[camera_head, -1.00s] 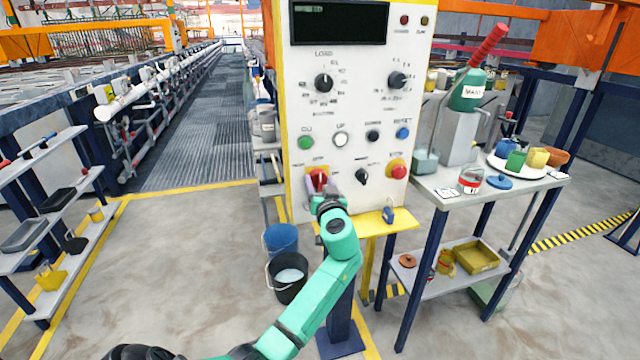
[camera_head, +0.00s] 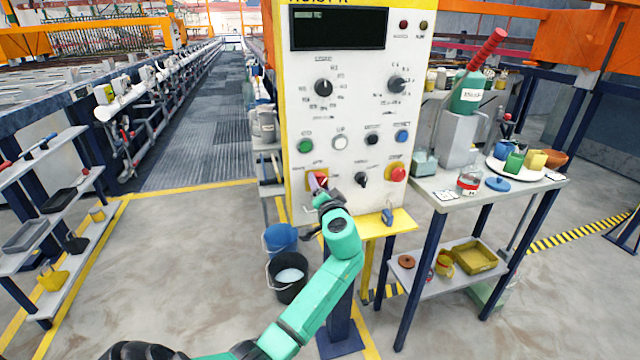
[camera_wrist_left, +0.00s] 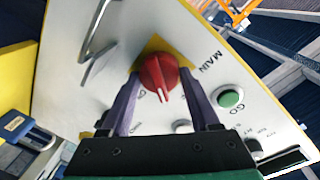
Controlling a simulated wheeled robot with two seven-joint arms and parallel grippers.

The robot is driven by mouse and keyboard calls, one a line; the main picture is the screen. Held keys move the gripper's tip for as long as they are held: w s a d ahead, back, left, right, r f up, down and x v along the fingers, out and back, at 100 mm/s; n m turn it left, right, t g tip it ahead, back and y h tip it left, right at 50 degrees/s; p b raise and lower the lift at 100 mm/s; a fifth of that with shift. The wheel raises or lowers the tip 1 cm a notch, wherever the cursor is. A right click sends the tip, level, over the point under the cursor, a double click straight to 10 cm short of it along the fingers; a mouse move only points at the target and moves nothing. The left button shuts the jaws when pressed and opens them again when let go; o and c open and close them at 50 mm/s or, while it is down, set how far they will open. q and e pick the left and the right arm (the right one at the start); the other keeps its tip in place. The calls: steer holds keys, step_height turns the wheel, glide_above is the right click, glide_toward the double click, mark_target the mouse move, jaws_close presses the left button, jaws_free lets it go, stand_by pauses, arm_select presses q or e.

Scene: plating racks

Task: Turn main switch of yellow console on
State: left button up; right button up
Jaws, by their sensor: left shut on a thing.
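The yellow-edged console (camera_head: 300,120) stands ahead with a white front panel. Its main switch is a red knob (camera_wrist_left: 158,76) on a yellow plate, beside the label MAIN in the left wrist view. A white pointer line on the knob points toward the bottom of that view. My left gripper (camera_head: 318,183) is at the panel's lower left, its purple fingers (camera_wrist_left: 160,98) closed on the two sides of the knob. In the head view the fingers and wrist partly cover the knob (camera_head: 312,178). My right gripper is in neither view.
A green button (camera_wrist_left: 229,98) is close to the switch. A red stop button (camera_head: 398,174) and a black selector (camera_head: 362,180) are to its right. A yellow shelf (camera_head: 385,222) juts out below. A cluttered side table (camera_head: 435,190) stands at the right; buckets (camera_head: 288,285) stand below.

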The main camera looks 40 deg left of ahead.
arm_select(q)
steer(key=m+p, duration=0.3)
steer(key=m, duration=0.3)
steer(key=shift+r+g, duration=0.1)
steer(key=shift+g, duration=0.3)
steer(key=shift+w+d+f+m+p, duration=0.1)
steer(key=shift+m+p, duration=0.5)
steer(key=shift+m, duration=0.45)
steer(key=shift+f+m+p, duration=0.1)
steer(key=shift+m+p, duration=0.5)
steer(key=shift+m, duration=0.45)
steer(key=o, duration=1.4)
steer(key=shift+c, duration=0.2)
steer(key=b+v, duration=0.1)
steer(key=v, duration=1.3)
steer(key=shift+d+b, duration=0.4)
